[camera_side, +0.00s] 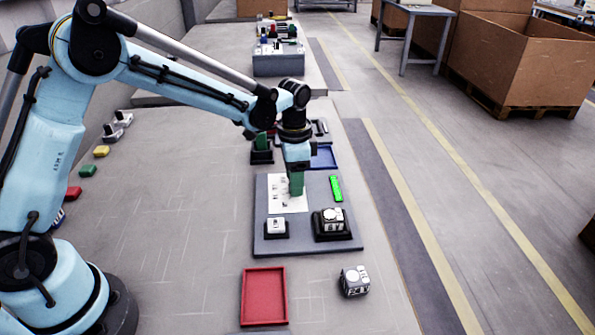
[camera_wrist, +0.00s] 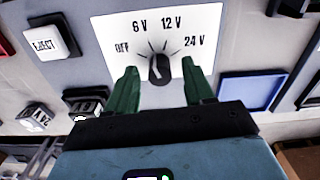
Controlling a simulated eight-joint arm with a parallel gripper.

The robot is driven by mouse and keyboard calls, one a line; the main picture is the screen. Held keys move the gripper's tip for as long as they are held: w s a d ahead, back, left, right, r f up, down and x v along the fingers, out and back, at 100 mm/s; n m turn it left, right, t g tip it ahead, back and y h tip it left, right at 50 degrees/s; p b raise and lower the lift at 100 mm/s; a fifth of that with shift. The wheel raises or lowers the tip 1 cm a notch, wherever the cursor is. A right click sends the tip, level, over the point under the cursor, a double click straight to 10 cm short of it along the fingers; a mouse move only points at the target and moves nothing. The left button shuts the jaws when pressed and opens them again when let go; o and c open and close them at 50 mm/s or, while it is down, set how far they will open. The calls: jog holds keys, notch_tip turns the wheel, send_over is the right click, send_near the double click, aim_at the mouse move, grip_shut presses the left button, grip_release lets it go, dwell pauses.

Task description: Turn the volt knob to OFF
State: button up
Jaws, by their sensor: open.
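The volt knob (camera_wrist: 159,68) is a small dark knob on a white label plate (camera_wrist: 215,22) marked OFF, 6 V, 12 V and 24 V from left to right. I cannot tell clearly which mark it points at. My gripper (camera_wrist: 161,76) has two green fingers, one on each side of the knob, with gaps between them and the knob. In the side view, my gripper (camera_side: 296,186) points down over the white plate (camera_side: 280,202) on the grey panel (camera_side: 305,241). The knob is hidden behind the fingers there.
A white EJECT button (camera_wrist: 52,44) and a cube marked 24 V (camera_wrist: 36,117) are at the left in the wrist view. A green bar (camera_side: 336,188) lies right of my gripper. A red tray (camera_side: 264,296) and a loose cube (camera_side: 354,281) are in front of the panel.

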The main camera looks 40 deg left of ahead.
jog(key=shift+f, duration=0.1)
jog(key=shift+c, duration=0.4)
grip_shut()
jog(key=shift+n, duration=0.3)
jog(key=n, duration=0.3)
jog(key=shift+n, duration=2.1)
jog(key=shift+o, duration=0.4)
grip_release()
